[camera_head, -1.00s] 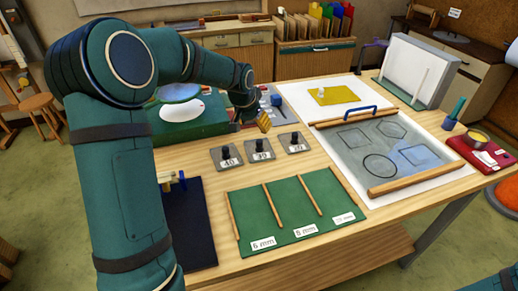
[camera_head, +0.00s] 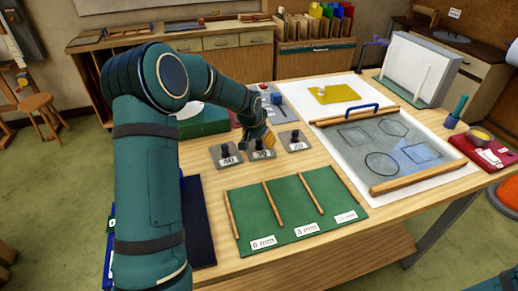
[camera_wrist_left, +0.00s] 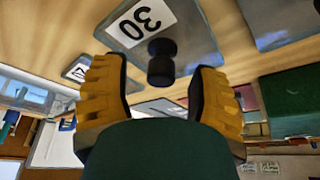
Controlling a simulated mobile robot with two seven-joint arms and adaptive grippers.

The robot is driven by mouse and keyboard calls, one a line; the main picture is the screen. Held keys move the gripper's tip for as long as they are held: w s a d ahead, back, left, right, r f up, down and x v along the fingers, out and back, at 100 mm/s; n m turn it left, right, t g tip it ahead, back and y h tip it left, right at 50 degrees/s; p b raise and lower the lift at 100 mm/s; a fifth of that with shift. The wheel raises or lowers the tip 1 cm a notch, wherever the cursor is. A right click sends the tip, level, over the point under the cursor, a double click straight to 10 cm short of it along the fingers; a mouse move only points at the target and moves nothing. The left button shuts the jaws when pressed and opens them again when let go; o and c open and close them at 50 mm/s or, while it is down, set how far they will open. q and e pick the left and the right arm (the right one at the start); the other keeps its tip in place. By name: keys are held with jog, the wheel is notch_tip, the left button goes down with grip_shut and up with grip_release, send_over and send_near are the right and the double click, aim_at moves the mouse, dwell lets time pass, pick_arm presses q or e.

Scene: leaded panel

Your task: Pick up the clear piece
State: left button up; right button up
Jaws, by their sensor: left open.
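My left gripper (camera_head: 262,140) has yellow fingers and hangs close over the middle of three small grey plates with black knobs. In the left wrist view it is open (camera_wrist_left: 157,67), and the black knob (camera_wrist_left: 161,62) of the plate labelled 30 (camera_wrist_left: 180,35) shows between its fingers, with no visible contact. On the grey glass panel (camera_head: 350,158) at the right lie outlined shapes: a square, a hexagon, a circle and a pale blue-grey quadrilateral (camera_head: 421,153). I cannot tell which is the clear piece. My right gripper is out of view.
A green board (camera_head: 285,222) with wooden strips lies at the front. The plates labelled 40 (camera_head: 217,159) and 20 (camera_head: 303,146) flank the middle one. A blue handle (camera_head: 361,109) stands behind the panel. A yellow sheet (camera_head: 335,95) lies on white paper.

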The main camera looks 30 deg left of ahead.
pick_arm(q)
jog(key=shift+r, duration=0.1)
grip_shut()
